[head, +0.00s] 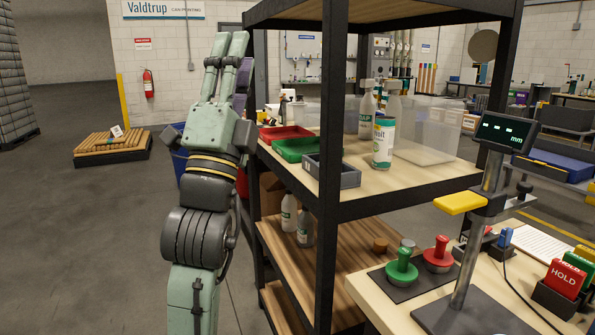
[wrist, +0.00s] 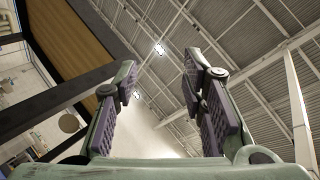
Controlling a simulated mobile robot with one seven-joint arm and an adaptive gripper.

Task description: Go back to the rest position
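My gripper (head: 230,50) points up at the left of the shelf rack in the head view, with my green arm raised upright below it. In the wrist view my gripper (wrist: 165,95) has its two fingers well apart, with purple pads facing each other. Nothing is between the fingers; only the ceiling shows behind them. My gripper touches nothing that I can see.
A black-framed shelf rack (head: 333,130) stands close to the right of my arm, with red (head: 284,134) and green (head: 293,149) trays and bottles. A worktable with stamps (head: 402,268) and a gauge (head: 505,131) is at right. Open floor (head: 80,230) lies left.

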